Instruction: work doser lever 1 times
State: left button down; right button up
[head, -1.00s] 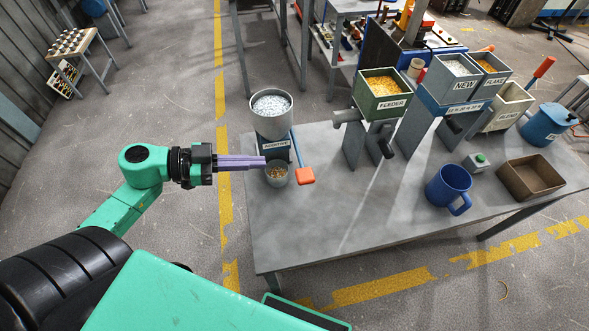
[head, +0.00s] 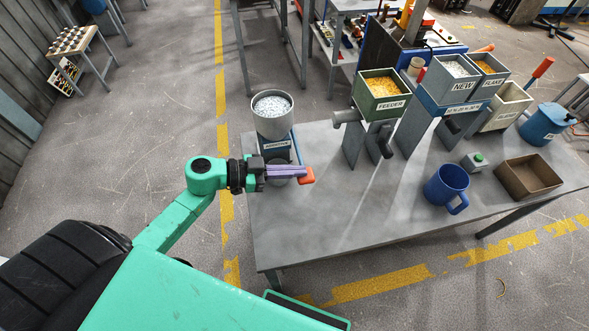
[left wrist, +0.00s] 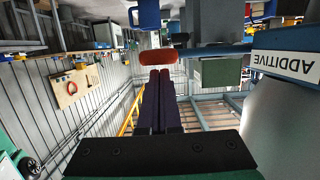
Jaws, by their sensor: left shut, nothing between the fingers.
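The additive doser (head: 273,125) is a grey hopper of white pellets at the left end of the table. Its blue lever ends in an orange-red handle (head: 307,175), which also shows in the left wrist view (left wrist: 157,57). My left gripper (head: 304,172) is shut and empty, its purple fingers pointing right with the tips at the handle. In the left wrist view the fingers (left wrist: 158,72) end just below the handle; I cannot tell whether they touch it. A small cup (head: 280,181) under the doser is mostly hidden behind the gripper. My right gripper is not in view.
The grey table (head: 350,230) has a clear front left part. A green feeder hopper (head: 381,90), a blue mug (head: 447,186), a green-button box (head: 475,161) and a brown tray (head: 528,177) stand farther right.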

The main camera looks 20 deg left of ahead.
pick_arm(q)
jog(key=f+m+b, duration=0.1)
jog(key=f, duration=0.1)
jog(key=f+m, duration=0.1)
jog(key=f, duration=0.2)
jog(key=shift+s+f+t+b, duration=0.2)
jog(key=shift+f+t+b, duration=0.05)
jog(key=shift+t+b, duration=0.15)
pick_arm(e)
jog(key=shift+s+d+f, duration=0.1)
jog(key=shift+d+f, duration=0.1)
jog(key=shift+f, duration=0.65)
